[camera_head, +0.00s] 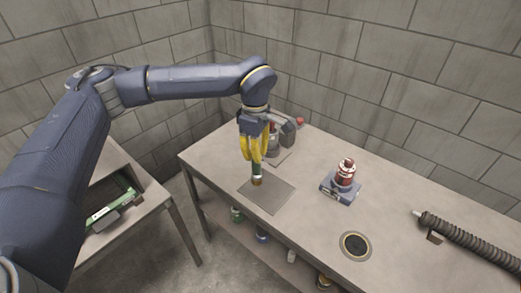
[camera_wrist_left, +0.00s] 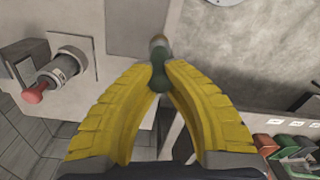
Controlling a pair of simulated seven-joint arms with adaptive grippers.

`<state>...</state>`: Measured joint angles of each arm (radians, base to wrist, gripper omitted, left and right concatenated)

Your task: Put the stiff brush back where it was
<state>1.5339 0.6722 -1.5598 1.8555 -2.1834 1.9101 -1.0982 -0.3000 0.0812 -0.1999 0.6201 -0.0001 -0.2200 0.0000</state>
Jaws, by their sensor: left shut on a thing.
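My left gripper (camera_head: 257,160) has yellow fingers pointing down over the table. It is shut on a small green piece with a tan end, which looks like the stiff brush (camera_head: 257,178). The brush hangs upright at the left part of a thin grey square plate (camera_head: 272,198). I cannot tell whether its lower end touches the plate. In the left wrist view, the brush (camera_wrist_left: 160,68) sits between the fingertips of the left gripper (camera_wrist_left: 158,90), its far end partly hidden by its own body. My right gripper is not in view.
A grey device with a red knob (camera_wrist_left: 68,68) stands just behind the gripper. A round dark ring (camera_head: 355,245) and black ribbed hose (camera_head: 470,240) lie to the right. Several containers stand on the lower shelf.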

